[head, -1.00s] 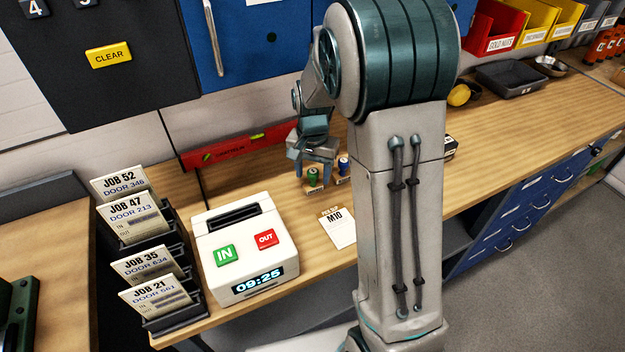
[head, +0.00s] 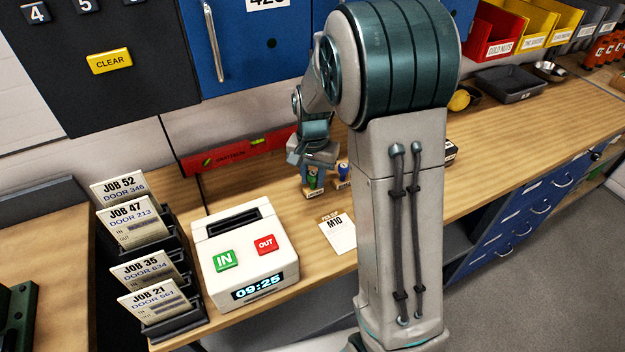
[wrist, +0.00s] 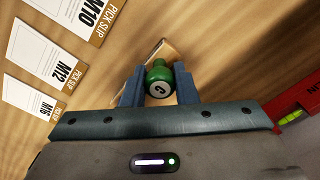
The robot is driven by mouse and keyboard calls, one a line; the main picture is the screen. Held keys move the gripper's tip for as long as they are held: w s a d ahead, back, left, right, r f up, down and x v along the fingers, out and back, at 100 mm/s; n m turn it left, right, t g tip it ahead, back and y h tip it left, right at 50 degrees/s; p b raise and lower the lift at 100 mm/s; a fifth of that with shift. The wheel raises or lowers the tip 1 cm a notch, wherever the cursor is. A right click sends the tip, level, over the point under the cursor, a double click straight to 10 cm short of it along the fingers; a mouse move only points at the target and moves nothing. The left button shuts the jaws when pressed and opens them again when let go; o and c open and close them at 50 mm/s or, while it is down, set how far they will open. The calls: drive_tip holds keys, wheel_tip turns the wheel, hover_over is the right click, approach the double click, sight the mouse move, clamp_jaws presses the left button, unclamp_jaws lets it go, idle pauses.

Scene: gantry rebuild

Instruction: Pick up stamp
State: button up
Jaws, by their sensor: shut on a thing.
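A stamp with a green knob (wrist: 159,80) stands on the wooden bench; it also shows in the head view (head: 312,181). In the wrist view its knob top bears a dark letter on a white disc. My gripper (wrist: 160,88) has its two fingers on either side of the green knob, shut on it. In the head view my gripper (head: 313,174) is low over the bench, pointing down. Part of the stamp's wooden base (wrist: 160,50) shows beyond the knob. A second stamp with a blue knob (head: 344,170) stands just right of it, partly hidden by my arm.
A pick slip marked M10 (head: 338,233) lies in front of the stamps. A white time clock (head: 243,250) stands left, beside racks of job cards (head: 137,225). A red spirit level (head: 235,152) lies behind. My arm hides part of the bench.

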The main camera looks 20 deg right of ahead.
sight(313, 173)
wheel_tip(313, 173, up, 3)
drive_tip(key=shift+w+b, duration=0.1)
drive_tip(key=shift+b, duration=0.2)
drive_tip(key=s+d+r+b, duration=0.2)
drive_tip(key=s+d+r, duration=0.2)
drive_tip(key=d+r, duration=0.3)
drive_tip(key=d, duration=0.4)
drive_tip(key=shift+s, duration=0.2)
drive_tip(key=o, duration=0.4)
drive_tip(key=shift+c, duration=1.4)
drive_tip(key=shift+o, duration=0.4)
drive_tip(key=shift+a, duration=0.15)
